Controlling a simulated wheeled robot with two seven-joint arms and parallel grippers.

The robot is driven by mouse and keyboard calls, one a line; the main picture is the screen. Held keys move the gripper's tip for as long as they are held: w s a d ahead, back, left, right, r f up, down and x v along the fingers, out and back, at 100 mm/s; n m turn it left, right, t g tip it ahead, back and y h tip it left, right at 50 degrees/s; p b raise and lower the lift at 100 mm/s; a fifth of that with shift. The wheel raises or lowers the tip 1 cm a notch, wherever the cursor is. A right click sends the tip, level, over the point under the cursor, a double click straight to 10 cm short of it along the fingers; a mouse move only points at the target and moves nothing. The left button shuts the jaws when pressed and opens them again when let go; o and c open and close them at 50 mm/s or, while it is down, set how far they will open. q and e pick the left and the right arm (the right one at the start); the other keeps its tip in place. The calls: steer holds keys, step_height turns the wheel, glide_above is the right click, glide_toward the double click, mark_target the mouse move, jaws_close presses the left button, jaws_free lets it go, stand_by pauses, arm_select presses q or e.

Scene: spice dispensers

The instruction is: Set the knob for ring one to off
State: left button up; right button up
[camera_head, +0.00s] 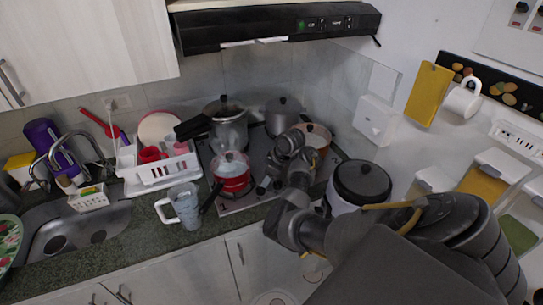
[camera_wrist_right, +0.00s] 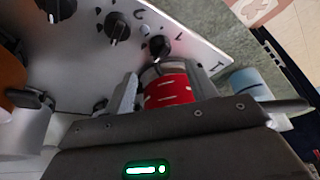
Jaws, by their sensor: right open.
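The stove (camera_head: 245,200) has a pale control panel (camera_wrist_right: 185,48) along its front edge. In the right wrist view several black knobs stand on it: one (camera_wrist_right: 158,46) just beyond my fingertips, one (camera_wrist_right: 117,27) farther left, and one (camera_wrist_right: 58,8) at the top left. Small dark marks are printed beside them, too small to read surely. My right gripper (camera_wrist_right: 163,75) is open, with its fingers apart and short of the nearest knob. In the head view my right gripper (camera_head: 271,187) hangs over the stove's front, hiding part of the panel. My left gripper is out of view.
A red pot (camera_head: 231,173) stands left of my right gripper; red shows between the fingers in the wrist view. A pressure cooker (camera_head: 228,130), a grey pot (camera_head: 282,112) and a brown pan (camera_head: 318,135) also crowd the stove. A mug (camera_head: 184,206) stands left; a rice cooker (camera_head: 360,183) right.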

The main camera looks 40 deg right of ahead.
steer(key=shift+v, duration=1.5)
